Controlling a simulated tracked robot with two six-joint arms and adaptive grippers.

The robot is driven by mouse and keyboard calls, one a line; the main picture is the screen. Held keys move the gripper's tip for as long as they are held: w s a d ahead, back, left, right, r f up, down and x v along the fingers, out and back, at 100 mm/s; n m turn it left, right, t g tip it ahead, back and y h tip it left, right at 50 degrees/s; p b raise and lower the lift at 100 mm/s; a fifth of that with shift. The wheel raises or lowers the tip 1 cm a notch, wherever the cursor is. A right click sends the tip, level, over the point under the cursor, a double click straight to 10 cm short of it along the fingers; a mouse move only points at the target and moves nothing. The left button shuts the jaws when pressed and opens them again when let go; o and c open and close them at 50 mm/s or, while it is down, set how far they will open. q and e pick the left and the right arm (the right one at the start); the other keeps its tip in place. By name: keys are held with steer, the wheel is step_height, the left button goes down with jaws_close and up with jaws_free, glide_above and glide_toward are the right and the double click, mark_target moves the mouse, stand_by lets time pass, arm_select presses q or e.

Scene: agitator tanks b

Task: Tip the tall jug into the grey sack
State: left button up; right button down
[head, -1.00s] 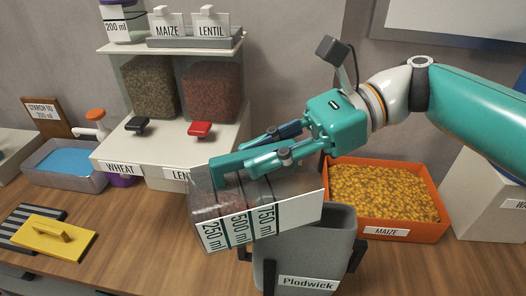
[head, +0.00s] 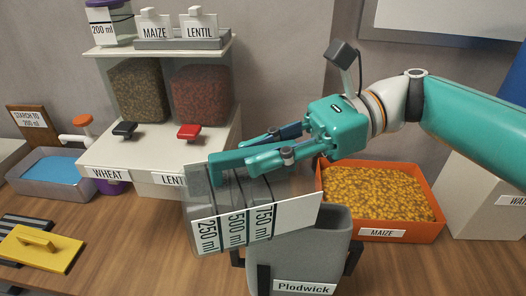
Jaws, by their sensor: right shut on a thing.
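The tall jug (head: 207,212) is clear, with a white strip marked 250, 500 and 750 ml. It lies on its side in the air, its 250 ml end at left and its 750 ml end at right, above the sack's left part. My right gripper (head: 228,165) is shut on it from above. The grey sack (head: 306,255), labelled Plodwick, stands open-topped below and to the right. The jug hides part of its opening. I cannot tell what is in the jug or sack. My left gripper is not in view.
An orange tray of maize (head: 395,238) stands right of the sack. A dispenser (head: 160,165) with wheat and lentil hoppers stands behind the jug. At left are a tray of blue stuff (head: 50,168) and a yellow float (head: 40,247). Bare bench (head: 140,240) shows at front left.

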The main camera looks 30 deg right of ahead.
mark_target(287, 143)
steer(key=shift+d, duration=0.1)
steer(key=shift+d+r+y+b, duration=0.25)
steer(key=shift+d+y+b, duration=0.05)
steer(key=shift+d+y, duration=0.2)
steer(key=shift+d, duration=0.1)
steer(key=shift+s+d+r+y+b, duration=0.2)
steer(key=shift+d+y+b, duration=0.15)
steer(key=shift+d+y, duration=0.25)
steer(key=shift+d, duration=0.15)
stand_by(0.4)
steer(key=shift+d+r+y+b, duration=0.15)
steer(key=shift+d+y+b, duration=0.15)
steer(key=shift+d+y, duration=0.25)
steer(key=shift+a, duration=0.1)
